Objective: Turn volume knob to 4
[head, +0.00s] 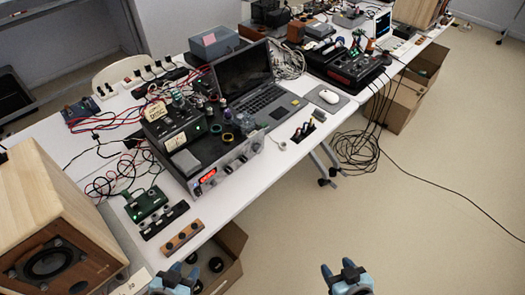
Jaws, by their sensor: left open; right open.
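A silver-fronted unit (222,173) with a red lit display (208,177) and several small knobs stands at the front edge of the white table. A small wooden panel (182,237) with black knobs lies at the table's near edge, to the left and nearer. I cannot tell which knob is the volume knob, and no scale numbers are readable. My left gripper (180,270) is open at the bottom edge of the head view, below the wooden panel and touching nothing I can see. My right gripper (339,267) is open and empty over the floor, right of the table.
A wooden speaker (50,255) stands at the left. A laptop (250,85), a mouse (328,96) and tangled cables crowd the table. An open cardboard box (232,240) is below the near edge. The floor (430,220) at right is clear except for cables.

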